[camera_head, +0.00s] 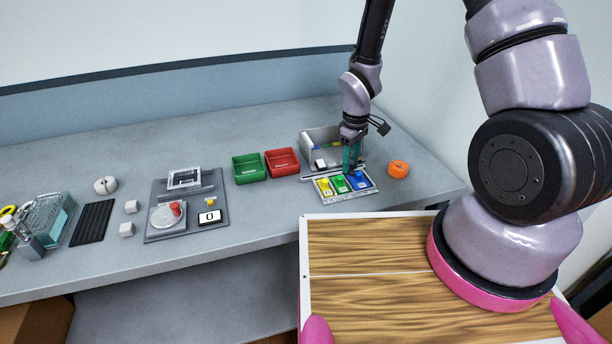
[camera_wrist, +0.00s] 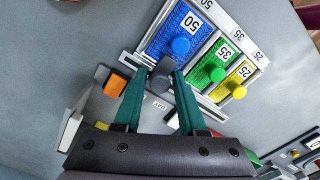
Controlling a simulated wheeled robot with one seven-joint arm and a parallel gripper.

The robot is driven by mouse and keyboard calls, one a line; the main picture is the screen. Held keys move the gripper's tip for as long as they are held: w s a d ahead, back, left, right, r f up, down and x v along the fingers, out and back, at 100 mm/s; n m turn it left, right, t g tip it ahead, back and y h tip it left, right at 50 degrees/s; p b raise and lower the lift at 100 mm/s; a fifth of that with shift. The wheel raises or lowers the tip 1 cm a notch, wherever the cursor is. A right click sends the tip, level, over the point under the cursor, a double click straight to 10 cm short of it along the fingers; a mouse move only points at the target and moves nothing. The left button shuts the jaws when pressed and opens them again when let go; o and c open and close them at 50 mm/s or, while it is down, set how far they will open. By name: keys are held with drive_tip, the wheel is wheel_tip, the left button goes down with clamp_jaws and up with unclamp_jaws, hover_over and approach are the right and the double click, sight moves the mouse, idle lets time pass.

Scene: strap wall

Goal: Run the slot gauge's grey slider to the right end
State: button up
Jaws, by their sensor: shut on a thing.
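The slot gauge (camera_head: 318,176) is a pale rail behind a tray of coloured blocks on the bench. In the wrist view the rail (camera_wrist: 206,104) runs diagonally below the blocks. The grey slider (camera_wrist: 160,78) is a dark rounded knob on it, beside the blue block and nearer the rail's blue-block end, which is the right end in the head view. My gripper (camera_wrist: 164,75), with teal fingers, is shut on this knob. In the head view my gripper (camera_head: 350,170) reaches down at the rail, and its fingers hide the slider.
Blue (camera_head: 359,182), green (camera_head: 341,186) and yellow (camera_head: 324,187) knobbed blocks sit close in front of the rail. A grey open bin (camera_head: 318,140) stands behind, and an orange round thing (camera_head: 399,169) lies to the right. Red (camera_head: 282,163) and green trays (camera_head: 249,169) stand left.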

drive_tip(key=shift+w+d, duration=0.3)
drive_tip(key=shift+d, duration=0.5)
drive_tip(key=shift+w+d, duration=0.25)
drive_tip(key=shift+d, duration=0.55)
drive_tip(key=o, duration=0.6)
drive_tip(key=shift+d, duration=0.1)
drive_tip(key=shift+c, duration=0.2)
drive_tip(key=shift+r, duration=0.1)
drive_tip(key=shift+s+r, duration=0.1)
drive_tip(key=shift+r, duration=2.95)
drive_tip(key=c, duration=0.7)
drive_tip(key=shift+o, duration=0.2)
wheel_tip(320, 180, up, 6)
hover_over(360, 168)
